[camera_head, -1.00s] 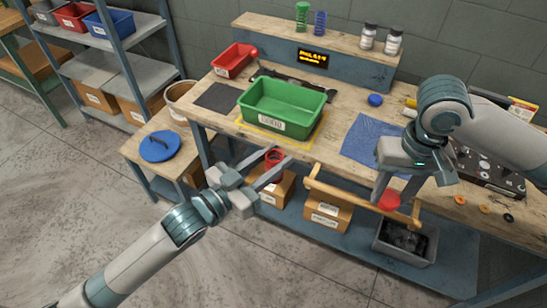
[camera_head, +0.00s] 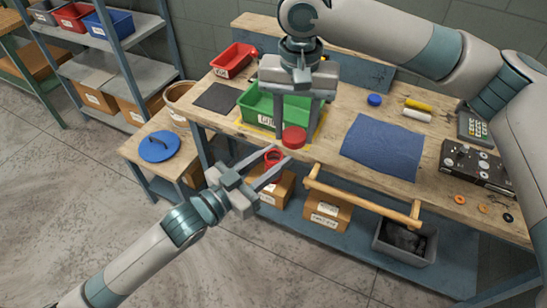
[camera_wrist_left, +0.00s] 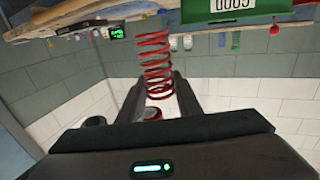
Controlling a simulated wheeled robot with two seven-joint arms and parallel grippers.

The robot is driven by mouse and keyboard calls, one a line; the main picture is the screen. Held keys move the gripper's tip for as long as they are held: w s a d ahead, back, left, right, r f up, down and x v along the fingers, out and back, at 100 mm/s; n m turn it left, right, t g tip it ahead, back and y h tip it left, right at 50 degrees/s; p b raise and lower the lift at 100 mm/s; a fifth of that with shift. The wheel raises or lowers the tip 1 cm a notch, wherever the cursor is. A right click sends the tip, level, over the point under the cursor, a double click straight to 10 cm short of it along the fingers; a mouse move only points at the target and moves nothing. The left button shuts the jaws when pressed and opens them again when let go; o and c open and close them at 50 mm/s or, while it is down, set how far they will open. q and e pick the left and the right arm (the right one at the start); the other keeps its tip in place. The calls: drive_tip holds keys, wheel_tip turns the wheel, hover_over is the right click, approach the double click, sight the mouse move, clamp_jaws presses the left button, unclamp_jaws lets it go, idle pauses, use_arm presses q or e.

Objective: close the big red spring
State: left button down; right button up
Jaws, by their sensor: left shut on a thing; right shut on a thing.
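The big red spring (camera_head: 274,157) is in my left gripper (camera_head: 277,161), in front of the bench edge. From the head it shows as a short red ring with an open top. In the left wrist view its red coils (camera_wrist_left: 155,62) rise between and beyond the dark fingers (camera_wrist_left: 160,85), which partly hide its lower end. My right gripper (camera_head: 295,128) points down and is shut on a round red cap (camera_head: 294,139). In the head view the cap appears just above and right of the spring, apart from it. Their height gap is hard to tell.
A green bin (camera_head: 257,112) stands behind my right gripper on the bench. A wooden rail (camera_head: 362,197) runs along the bench front, right of the spring. A blue cloth (camera_head: 384,148) and a control box (camera_head: 476,165) lie farther right. The floor at left is clear.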

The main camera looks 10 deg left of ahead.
drive_tip(key=a, duration=0.1)
drive_tip(key=a+r, duration=0.2)
drive_tip(key=a, duration=0.1)
drive_tip(key=shift+a+r, duration=0.1)
drive_tip(key=shift+f, duration=0.2)
drive_tip(key=shift+f, duration=1.8)
drive_tip(key=shift+f, duration=0.9)
drive_tip(key=shift+f, duration=0.55)
idle(0.4)
